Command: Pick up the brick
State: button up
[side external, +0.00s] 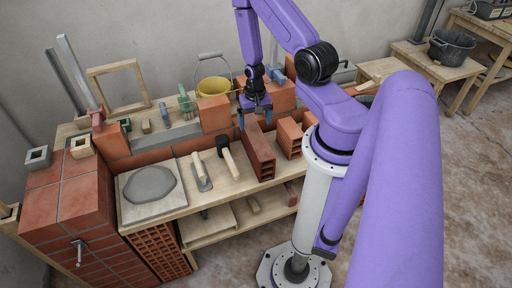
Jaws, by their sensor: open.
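My gripper (254,118) points down, with its fingers open and apart. It is at the far end of a long red-brown brick (259,157) standing on the wooden bench. I cannot tell whether the fingers reach down beside this brick or stay above it. A hollow orange brick (290,138) stands just right of it. Another orange brick (214,113) stands at the back, left of my gripper. Nothing shows held between the fingers.
A mallet (228,161) and a trowel (201,171) lie left of the long brick, near a board with grey mortar (150,186). A yellow bucket (213,86) stands behind. A tiled brick block (70,200) is at the left. Bare bench lies between the mallet and the long brick.

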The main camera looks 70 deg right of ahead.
aim_at(256, 142)
jog(key=shift+s+d+f, duration=0.1)
jog(key=shift+d+f, duration=0.05)
jog(key=shift+f, duration=5.4)
grip_shut()
